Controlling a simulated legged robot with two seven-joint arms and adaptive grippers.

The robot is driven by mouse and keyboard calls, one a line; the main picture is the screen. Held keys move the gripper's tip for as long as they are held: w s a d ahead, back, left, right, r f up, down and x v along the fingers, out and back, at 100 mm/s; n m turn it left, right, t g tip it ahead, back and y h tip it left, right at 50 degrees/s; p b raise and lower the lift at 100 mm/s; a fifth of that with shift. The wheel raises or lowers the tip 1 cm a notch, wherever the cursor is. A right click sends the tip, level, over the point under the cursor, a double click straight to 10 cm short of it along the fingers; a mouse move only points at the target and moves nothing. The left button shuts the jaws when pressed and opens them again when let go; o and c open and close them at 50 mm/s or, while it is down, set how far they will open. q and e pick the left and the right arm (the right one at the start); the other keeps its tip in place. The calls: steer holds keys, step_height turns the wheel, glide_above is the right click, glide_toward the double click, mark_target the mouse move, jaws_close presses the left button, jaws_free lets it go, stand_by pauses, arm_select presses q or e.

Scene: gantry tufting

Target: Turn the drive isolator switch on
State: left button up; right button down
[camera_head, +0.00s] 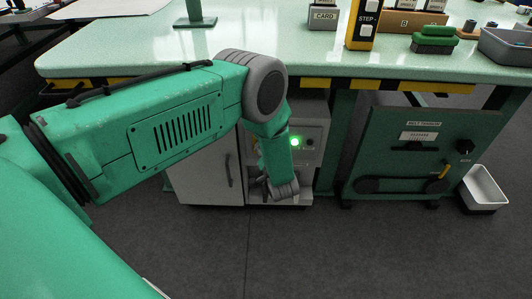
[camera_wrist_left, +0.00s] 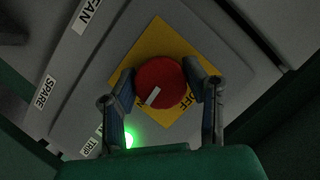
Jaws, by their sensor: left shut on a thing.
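The drive isolator switch is a round red knob (camera_wrist_left: 161,84) with a white pointer mark, set on a yellow square plate (camera_wrist_left: 164,42) in the left wrist view. The word OFF shows on the plate at lower right. My left gripper (camera_wrist_left: 165,88) has its two fingers on either side of the knob and is shut on it. In the head view my left arm reaches down to the grey panel (camera_head: 312,137) under the table, and the knob is hidden there. My right gripper is not in view.
A green lamp (camera_head: 295,142) glows on the panel; labels FAN, SPARE and TRIP show in the wrist view. A white cabinet door (camera_head: 212,168) is left of the panel. A green belt tensioner board (camera_head: 422,150) stands at right, beside a white bin (camera_head: 484,188). The tabletop (camera_head: 250,45) overhangs the panel.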

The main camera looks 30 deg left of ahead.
arm_select(q)
steer(key=shift+w+r+m, duration=0.2)
steer(key=shift+w+m, duration=0.1)
steer(key=shift+m, duration=0.1)
steer(key=shift+y+b, duration=0.3)
steer(key=shift+b, duration=0.05)
steer(key=o, duration=1.2)
steer(key=shift+d, duration=0.1)
steer(key=shift+c, duration=0.2)
steer(key=shift+f, duration=0.1)
steer(key=shift+s, duration=0.1)
steer(key=v, duration=1.2)
